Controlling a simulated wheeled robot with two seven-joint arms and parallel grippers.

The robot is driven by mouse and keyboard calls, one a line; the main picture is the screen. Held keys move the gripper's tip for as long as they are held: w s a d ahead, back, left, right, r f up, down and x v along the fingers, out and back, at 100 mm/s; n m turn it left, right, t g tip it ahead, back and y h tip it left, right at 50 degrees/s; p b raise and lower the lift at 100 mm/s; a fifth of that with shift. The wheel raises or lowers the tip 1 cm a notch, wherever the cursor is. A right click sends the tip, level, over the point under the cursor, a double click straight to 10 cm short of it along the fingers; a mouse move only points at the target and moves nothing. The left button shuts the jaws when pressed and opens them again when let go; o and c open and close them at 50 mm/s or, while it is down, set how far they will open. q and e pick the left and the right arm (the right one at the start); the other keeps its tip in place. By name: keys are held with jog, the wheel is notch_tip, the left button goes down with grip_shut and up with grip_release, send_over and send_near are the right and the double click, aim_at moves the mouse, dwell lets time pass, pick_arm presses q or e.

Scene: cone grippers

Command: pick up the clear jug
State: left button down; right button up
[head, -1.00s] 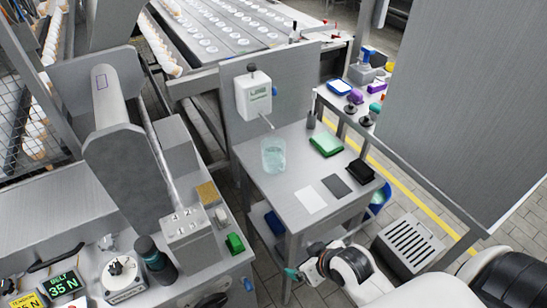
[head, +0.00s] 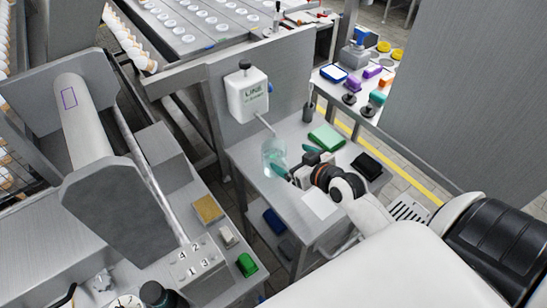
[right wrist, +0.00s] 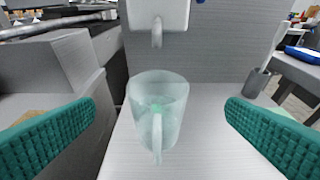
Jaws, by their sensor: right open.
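The clear jug (head: 270,152) stands upright on the grey metal side table, below the spout of a white wall dispenser. In the right wrist view the jug (right wrist: 158,108) is in the middle, its handle towards the camera, with pale greenish liquid low inside. My right gripper (head: 293,160) is open, its teal fingers spread to either side of the jug's line. In the right wrist view the jug is ahead of the fingers, with visible gaps on both sides. In the head view a finger overlaps the jug's right edge; I cannot tell whether they touch. My left gripper is not in view.
The white dispenser (head: 247,96) hangs on the panel above the jug. A dark cup with a brush (head: 308,112) stands behind.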

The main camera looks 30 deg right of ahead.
aim_at(285, 154)
jog(key=shift+x, duration=1.25)
jog(key=shift+w+f, duration=0.2)
jog(key=shift+w, duration=0.15)
jog(key=shift+w+a+p, duration=0.1)
jog(key=shift+w+p, duration=0.2)
jog(key=shift+w, duration=0.05)
jog(key=p+x, duration=0.1)
jog(key=x, duration=0.3)
jog(key=shift+w+a+f, duration=0.15)
jog(key=shift+w, duration=0.1)
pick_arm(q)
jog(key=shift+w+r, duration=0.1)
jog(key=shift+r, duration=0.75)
pick_arm(e)
jog(key=shift+s, duration=0.1)
jog(key=c, duration=0.5)
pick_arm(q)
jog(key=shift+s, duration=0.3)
pick_arm(e)
jog(key=c, duration=1.1)
jog(key=shift+r, duration=0.3)
